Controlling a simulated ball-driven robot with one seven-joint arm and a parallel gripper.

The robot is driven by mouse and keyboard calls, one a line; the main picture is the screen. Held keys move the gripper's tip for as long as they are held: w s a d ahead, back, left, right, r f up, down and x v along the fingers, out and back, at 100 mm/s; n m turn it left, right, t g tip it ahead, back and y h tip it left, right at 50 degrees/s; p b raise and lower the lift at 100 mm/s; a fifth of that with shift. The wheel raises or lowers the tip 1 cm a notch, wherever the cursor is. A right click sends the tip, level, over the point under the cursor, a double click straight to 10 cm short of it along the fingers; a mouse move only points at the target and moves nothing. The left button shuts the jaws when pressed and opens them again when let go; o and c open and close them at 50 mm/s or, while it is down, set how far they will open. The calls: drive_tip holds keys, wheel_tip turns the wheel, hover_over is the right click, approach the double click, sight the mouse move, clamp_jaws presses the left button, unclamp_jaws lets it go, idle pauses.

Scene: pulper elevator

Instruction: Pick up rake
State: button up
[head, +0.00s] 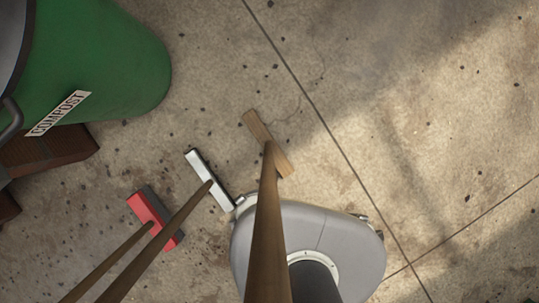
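Three long-handled tools show, heads down on the concrete floor and handles rising toward the bottom of the picture. One has a plain wooden crossbar head (255,127) and a thick brown handle (268,215) that passes in front of my grey base. The second has a narrow silver-white head (203,172). The third has a red head (145,206) with a dark side. No teeth or bristles are clear from above, so I cannot tell which is the rake. My gripper is not in view, and nothing is seen held.
A green compost bin (115,60) with a white label stands at upper left, by brown bricks (50,148). My grey rounded base fills the bottom middle, close to the silver-white and wooden heads. The concrete floor (430,110) at right is clear except for small dark specks.

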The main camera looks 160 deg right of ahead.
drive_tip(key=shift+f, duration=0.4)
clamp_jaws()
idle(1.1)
